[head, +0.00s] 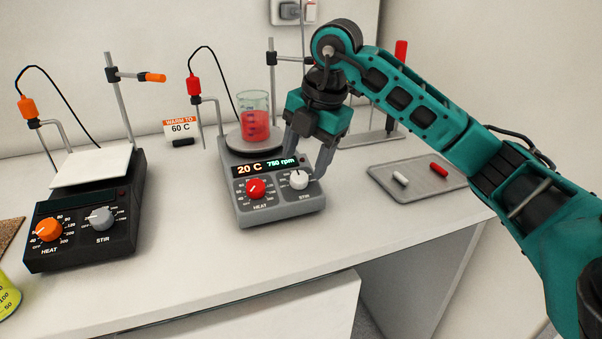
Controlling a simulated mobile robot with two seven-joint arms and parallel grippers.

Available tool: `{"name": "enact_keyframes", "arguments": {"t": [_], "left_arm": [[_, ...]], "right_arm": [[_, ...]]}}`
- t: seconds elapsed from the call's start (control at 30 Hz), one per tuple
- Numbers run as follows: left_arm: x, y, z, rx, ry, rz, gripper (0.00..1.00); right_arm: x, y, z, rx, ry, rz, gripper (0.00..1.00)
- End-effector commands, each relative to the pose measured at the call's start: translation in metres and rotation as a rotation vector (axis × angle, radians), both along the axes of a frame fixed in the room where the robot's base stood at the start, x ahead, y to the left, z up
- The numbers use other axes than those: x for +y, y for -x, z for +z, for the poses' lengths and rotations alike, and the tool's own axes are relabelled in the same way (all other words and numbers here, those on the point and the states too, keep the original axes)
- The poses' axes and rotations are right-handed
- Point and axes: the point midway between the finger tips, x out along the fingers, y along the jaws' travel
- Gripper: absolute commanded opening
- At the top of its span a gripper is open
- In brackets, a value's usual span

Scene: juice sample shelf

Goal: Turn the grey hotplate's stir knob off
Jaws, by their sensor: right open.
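The grey hotplate (280,208) stands in the middle of the bench. Its display (265,167) reads 20 C and 750 rpm. Its white stir knob (299,180) is at the front right, and its red heat knob (256,189) is at the front left. A beaker of red liquid (255,118) stands on its plate. My right gripper (304,172) is open, with its fingers pointing down on either side of the stir knob. I cannot tell whether the fingers touch the knob. My left gripper is not in view.
A black hotplate (120,205) with an orange knob stands at left. A grey tray (425,189) holds a white and a red stir bar at right. A sign (180,128) reads "WARM TO 60 C". Clamp stands and probes stand behind. The bench front is clear.

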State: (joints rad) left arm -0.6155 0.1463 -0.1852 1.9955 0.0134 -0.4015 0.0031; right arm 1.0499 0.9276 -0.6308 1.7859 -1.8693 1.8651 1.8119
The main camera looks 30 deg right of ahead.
Motion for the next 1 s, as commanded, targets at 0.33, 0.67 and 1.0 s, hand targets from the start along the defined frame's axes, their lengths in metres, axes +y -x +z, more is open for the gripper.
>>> {"name": "enact_keyframes", "arguments": {"t": [0.33,0.67,1.0], "left_arm": [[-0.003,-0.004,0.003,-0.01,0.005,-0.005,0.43],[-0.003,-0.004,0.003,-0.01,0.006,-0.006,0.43],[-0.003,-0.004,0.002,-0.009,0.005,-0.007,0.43]], "right_arm": [[0.003,-0.009,-0.036,0.001,0.0,-0.001,0.61],[0.004,-0.009,-0.036,0.0,0.0,0.0,0.56],[0.004,-0.009,-0.036,0.0,0.0,0.0,0.24]]}}
